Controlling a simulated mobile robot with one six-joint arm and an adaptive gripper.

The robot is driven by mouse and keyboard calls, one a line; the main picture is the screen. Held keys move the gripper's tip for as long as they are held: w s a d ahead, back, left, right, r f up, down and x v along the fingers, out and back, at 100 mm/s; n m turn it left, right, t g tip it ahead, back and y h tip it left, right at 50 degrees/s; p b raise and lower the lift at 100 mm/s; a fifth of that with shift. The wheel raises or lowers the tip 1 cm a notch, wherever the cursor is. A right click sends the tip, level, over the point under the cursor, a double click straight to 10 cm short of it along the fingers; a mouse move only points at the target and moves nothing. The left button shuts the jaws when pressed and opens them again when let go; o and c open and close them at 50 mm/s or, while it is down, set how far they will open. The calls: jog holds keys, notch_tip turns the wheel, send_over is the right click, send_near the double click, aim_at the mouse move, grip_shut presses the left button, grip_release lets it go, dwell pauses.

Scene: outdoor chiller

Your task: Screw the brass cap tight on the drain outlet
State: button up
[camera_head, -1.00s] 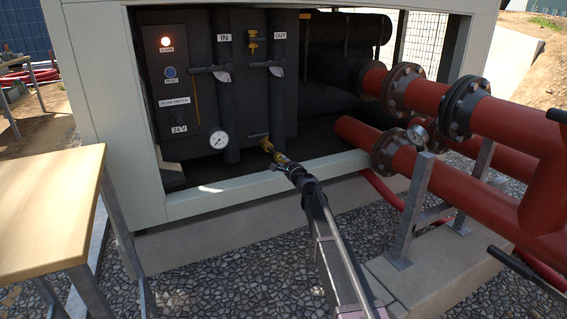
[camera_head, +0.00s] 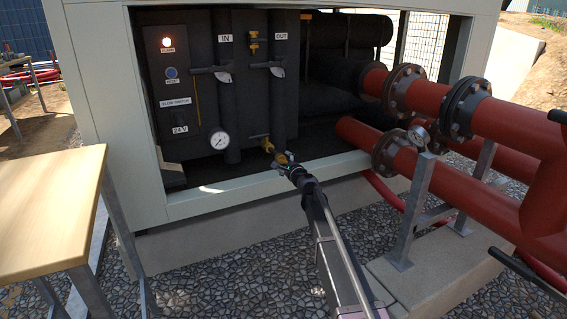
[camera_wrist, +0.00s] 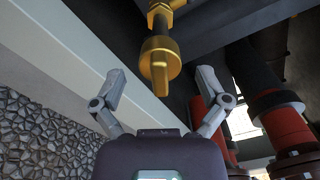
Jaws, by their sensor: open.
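The brass cap (camera_wrist: 158,62), a round piece with a flat grip tab, sits on the end of the brass drain outlet (camera_wrist: 163,12) in the wrist view. In the head view the brass drain outlet (camera_head: 262,141) sticks out low in the dark cabinet, below the OUT pipe; the cap is too small there to tell apart clearly. My gripper (camera_wrist: 160,76) is open, with one finger on each side of the cap's tab and clear gaps to both. In the head view my gripper (camera_head: 283,159) is just in front of the outlet. How tight the cap sits cannot be seen.
The cabinet's pale lower frame (camera_head: 250,189) runs just below my gripper. Large red flanged pipes (camera_head: 420,165) stand to the right. A wooden table (camera_head: 48,210) is at the left. A pressure gauge (camera_head: 219,139) is left of the outlet. Gravel lies in front.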

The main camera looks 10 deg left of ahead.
jog(key=v, duration=1.2)
dwell(0.6)
jog(key=shift+d, duration=0.1)
jog(key=v, duration=1.2)
dwell(0.3)
jog(key=shift+s+r, duration=0.1)
